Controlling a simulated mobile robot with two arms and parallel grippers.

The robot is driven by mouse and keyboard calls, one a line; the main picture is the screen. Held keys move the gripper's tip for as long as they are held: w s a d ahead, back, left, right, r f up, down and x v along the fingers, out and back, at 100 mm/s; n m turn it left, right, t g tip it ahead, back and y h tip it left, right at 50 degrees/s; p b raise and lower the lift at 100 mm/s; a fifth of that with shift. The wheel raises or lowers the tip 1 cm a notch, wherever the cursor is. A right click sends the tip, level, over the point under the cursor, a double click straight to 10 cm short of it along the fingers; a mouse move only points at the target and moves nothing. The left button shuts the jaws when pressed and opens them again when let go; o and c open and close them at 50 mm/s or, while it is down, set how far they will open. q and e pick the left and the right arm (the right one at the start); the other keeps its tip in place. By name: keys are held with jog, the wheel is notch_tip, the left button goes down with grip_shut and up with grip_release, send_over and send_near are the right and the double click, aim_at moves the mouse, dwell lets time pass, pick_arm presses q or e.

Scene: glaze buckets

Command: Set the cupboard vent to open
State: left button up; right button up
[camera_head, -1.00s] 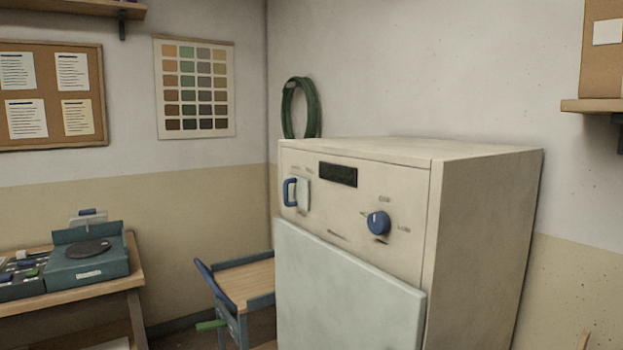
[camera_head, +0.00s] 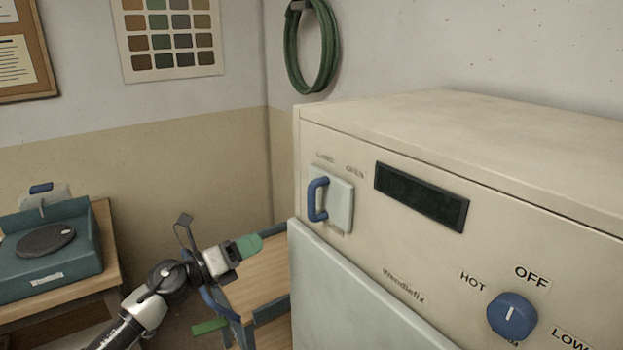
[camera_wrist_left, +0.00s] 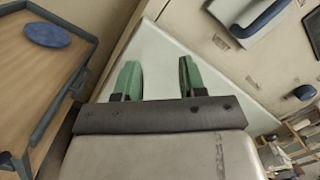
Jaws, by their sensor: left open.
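The cream cupboard (camera_head: 375,230) carries the vent, a pale plate (camera_head: 342,207) with a blue handle (camera_head: 314,200) at its left side. The word OPEN is printed above the plate's right end. A fainter label, hard to read, is above its left end, nearer the handle. My left gripper (camera_head: 249,246) has green fingertips and is left of and below the handle, apart from it. In the left wrist view my gripper (camera_wrist_left: 158,80) is open and empty, with the blue handle (camera_wrist_left: 262,18) at upper right. My right gripper is in neither view.
A dark display (camera_head: 420,196) and a blue knob (camera_head: 512,317) marked HOT, OFF and LOW are to the right on the cupboard. A pale door panel (camera_head: 345,300) is below. A wooden trolley (camera_head: 258,280) with blue rails stands left, behind my arm.

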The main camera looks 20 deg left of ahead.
aim_at(312, 192)
pick_arm(q)
jog(key=s+d+r+m+g+h, duration=0.1)
jog(key=s+d+r+m, duration=0.1)
jog(key=r+m, duration=0.15)
jog(key=s+d+r+m+g+p, duration=0.1)
jog(key=s+r+m, duration=0.15)
jog(key=r, duration=0.25)
jog(key=s+d+r+m+g+h, duration=0.1)
jog(key=s+d+r+m, duration=0.1)
jog(key=r+m, duration=0.25)
jog(key=shift+g, duration=0.3)
jog(key=p+x, duration=0.3)
jog(key=x, duration=0.2)
jog(key=p+x, duration=0.3)
jog(key=x, duration=0.3)
jog(key=shift+w+r, duration=0.15)
jog(key=shift+r, duration=0.1)
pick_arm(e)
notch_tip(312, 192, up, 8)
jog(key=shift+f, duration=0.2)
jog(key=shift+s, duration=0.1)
pick_arm(q)
jog(key=c, duration=0.7)
grip_shut()
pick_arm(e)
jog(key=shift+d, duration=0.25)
